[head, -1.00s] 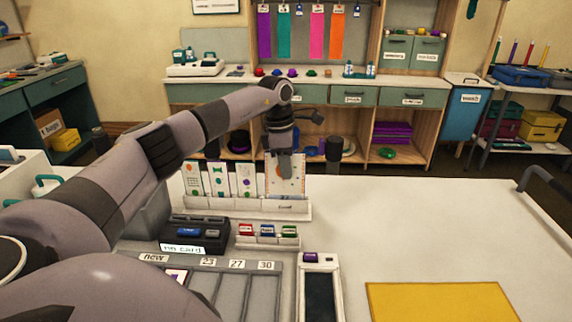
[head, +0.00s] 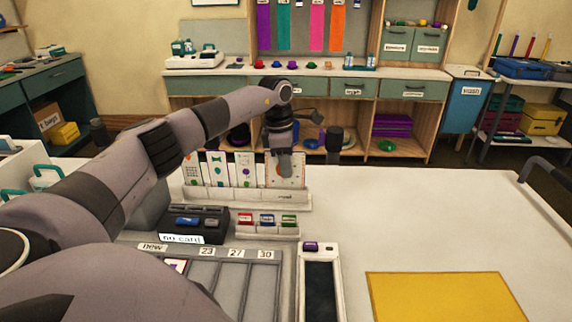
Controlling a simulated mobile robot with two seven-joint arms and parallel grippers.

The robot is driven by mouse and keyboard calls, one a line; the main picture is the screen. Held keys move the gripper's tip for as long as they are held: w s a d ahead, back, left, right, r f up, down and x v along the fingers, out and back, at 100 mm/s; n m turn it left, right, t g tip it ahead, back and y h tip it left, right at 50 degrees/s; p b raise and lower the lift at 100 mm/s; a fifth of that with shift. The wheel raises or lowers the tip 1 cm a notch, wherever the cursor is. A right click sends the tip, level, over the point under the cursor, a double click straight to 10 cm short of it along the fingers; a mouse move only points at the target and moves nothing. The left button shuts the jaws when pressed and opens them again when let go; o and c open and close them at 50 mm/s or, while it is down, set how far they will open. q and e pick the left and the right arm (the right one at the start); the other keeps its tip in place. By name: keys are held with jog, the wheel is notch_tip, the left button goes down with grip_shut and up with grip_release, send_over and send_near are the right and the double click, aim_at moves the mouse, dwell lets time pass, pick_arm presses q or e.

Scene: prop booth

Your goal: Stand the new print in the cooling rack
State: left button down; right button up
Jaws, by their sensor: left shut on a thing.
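The cooling rack (head: 225,196) is a pale, low holder at the back of the white counter. Three narrow prints (head: 217,170) stand upright in its left and middle slots. A wider print (head: 296,172) with orange and blue marks is upright at the rack's right end. My left gripper (head: 284,170) points down and is shut on its upper part, covering some of its face. The print's lower edge meets the rack's front lip; I cannot tell how deep it sits. My right gripper is not in view.
In front of the rack are a black card device (head: 195,222) reading "no card" and a small holder with coloured cards (head: 267,232). A slotted grey tray (head: 205,255) is nearer. A yellow mat (head: 440,298) lies at front right; the counter behind it is clear.

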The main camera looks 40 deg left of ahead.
pick_arm(q)
jog(key=c, duration=1.2)
grip_release()
jog(key=shift+o, duration=0.2)
jog(key=shift+r, duration=0.1)
jog(key=r, duration=0.7)
jog(key=shift+s+a+b, duration=0.25)
jog(key=shift+a+b, duration=0.05)
jog(key=shift+a, duration=0.05)
